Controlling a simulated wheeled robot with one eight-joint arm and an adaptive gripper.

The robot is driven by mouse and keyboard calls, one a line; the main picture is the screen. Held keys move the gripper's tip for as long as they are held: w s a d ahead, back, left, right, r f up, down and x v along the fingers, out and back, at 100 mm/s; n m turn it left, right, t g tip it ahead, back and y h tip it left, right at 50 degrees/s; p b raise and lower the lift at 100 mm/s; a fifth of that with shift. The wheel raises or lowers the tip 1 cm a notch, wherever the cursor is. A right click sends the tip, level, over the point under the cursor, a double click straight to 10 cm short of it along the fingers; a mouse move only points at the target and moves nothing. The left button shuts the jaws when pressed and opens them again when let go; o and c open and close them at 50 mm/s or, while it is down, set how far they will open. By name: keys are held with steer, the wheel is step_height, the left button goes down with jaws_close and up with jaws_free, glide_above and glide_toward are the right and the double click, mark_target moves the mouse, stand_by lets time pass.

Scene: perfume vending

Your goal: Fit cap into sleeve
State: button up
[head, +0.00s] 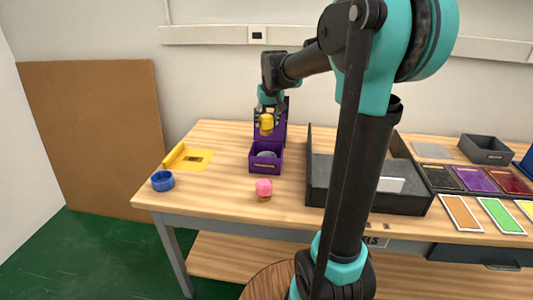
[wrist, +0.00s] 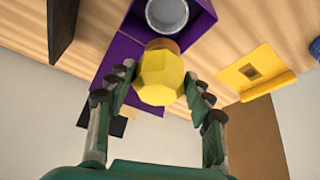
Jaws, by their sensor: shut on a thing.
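My gripper (head: 266,112) is shut on a yellow faceted cap (head: 266,124), held above the back of an open purple box (head: 266,170). In the wrist view the cap (wrist: 161,78) sits between the two fingertips (wrist: 161,88). The purple box (wrist: 203,25) shows there too, with a round grey-white piece (wrist: 167,14) inside it. That piece may be the sleeve; I cannot tell for certain. The cap is apart from it and overlaps the box's edge in the wrist view. The box's purple lid stands up behind it in the head view.
A pink cap (head: 264,186) stands in front of the box. A blue ring (head: 162,181) and an open yellow carton (head: 196,160) are at the left. A dark tray (head: 330,198) is close on the right, with coloured cards (head: 500,216) beyond. Bare wood lies left of the box.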

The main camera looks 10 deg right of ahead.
mark_target(270, 132)
step_height(270, 132, down, 14)
stand_by(0.5)
steer(key=shift+s+f, duration=0.1)
steer(key=shift+f, duration=0.3)
steer(key=o, duration=1.3)
steer(key=shift+f, duration=0.1)
steer(key=shift+r, duration=0.6)
steer(key=v, duration=1.1)
steer(key=shift+s+r, duration=0.1)
steer(key=shift+r, duration=0.3)
steer(key=shift+s, duration=0.15)
